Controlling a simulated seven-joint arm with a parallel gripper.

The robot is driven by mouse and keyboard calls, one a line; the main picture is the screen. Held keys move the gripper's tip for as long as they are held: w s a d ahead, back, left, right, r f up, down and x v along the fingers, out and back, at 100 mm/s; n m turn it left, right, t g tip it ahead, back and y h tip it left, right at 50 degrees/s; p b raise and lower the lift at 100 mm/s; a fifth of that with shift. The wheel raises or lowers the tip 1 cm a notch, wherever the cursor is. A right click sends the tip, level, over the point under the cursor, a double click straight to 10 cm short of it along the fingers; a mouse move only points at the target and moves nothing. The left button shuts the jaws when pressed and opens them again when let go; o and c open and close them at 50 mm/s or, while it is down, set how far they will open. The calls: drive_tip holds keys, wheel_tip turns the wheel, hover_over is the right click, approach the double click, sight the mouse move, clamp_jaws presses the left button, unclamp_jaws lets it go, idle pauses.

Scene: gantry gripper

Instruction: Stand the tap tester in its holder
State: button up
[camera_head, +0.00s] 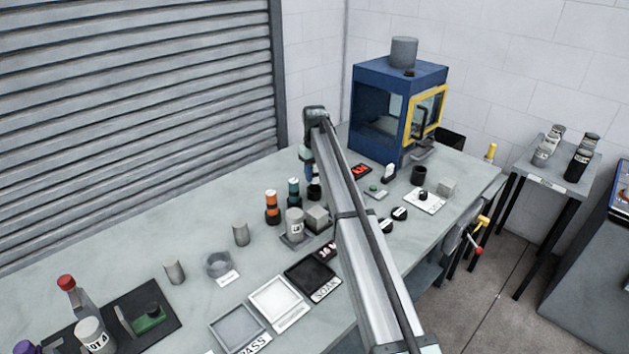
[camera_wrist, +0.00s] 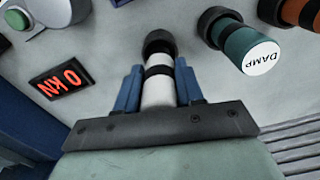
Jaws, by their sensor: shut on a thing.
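In the wrist view, the blue fingers of my gripper (camera_wrist: 160,72) are shut on a white cylinder with black bands, which appears to be the tap tester (camera_wrist: 158,93). Its far black end points away from the wrist. In the head view, my gripper (camera_head: 312,176) is behind my arm, above the bench near the teal bottle, with a black end (camera_head: 314,190) showing below it. A small black cup (camera_head: 418,175) stands open-topped on the bench to the right, in front of the blue cabinet. It may be the holder; I cannot tell for sure.
A teal bottle marked DAMP (camera_wrist: 250,52) and an orange bottle (camera_head: 272,207) stand close by. A red-lit display (camera_wrist: 60,81) and a green button (camera_wrist: 17,19) lie on the other side. The blue cabinet (camera_head: 378,117) stands behind. Trays and blocks occupy the front bench.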

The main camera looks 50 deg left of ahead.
sight(314, 180)
drive_tip(key=shift+f, duration=1.5)
drive_tip(key=o, duration=1)
drive_tip(key=shift+f, duration=0.1)
drive_tip(key=shift+o, duration=0.2)
wheel_tip(314, 180, up, 12)
drive_tip(key=shift+r, duration=0.15)
